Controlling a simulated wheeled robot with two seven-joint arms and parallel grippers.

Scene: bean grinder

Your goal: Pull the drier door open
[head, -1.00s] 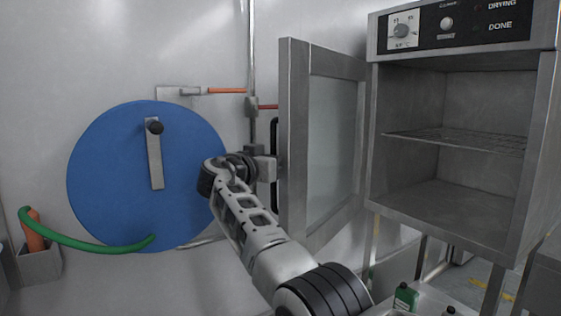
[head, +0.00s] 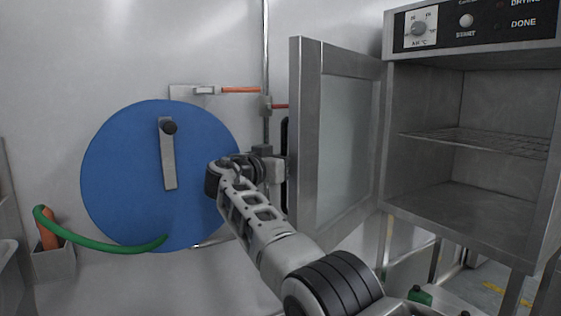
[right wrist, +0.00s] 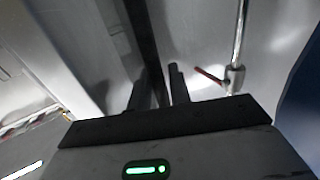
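The drier (head: 470,165) is a steel cabinet at the right of the head view, its inside exposed. The drier door (head: 345,150), a steel frame with a glazed panel, stands wide open to the left. Its black handle (head: 285,135) is on the door's far left face, partly hidden. My right gripper (head: 272,170) is at that handle. In the right wrist view, the dark handle bar (right wrist: 148,50) runs down between the two fingers (right wrist: 157,85) and appears to fill the gap. My left gripper is in neither view.
A large blue disc (head: 110,180) with a crank lever (head: 168,158) is left of my right arm. A wall pipe (head: 266,50) runs behind the door. Inside the drier is a wire rack (head: 480,140).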

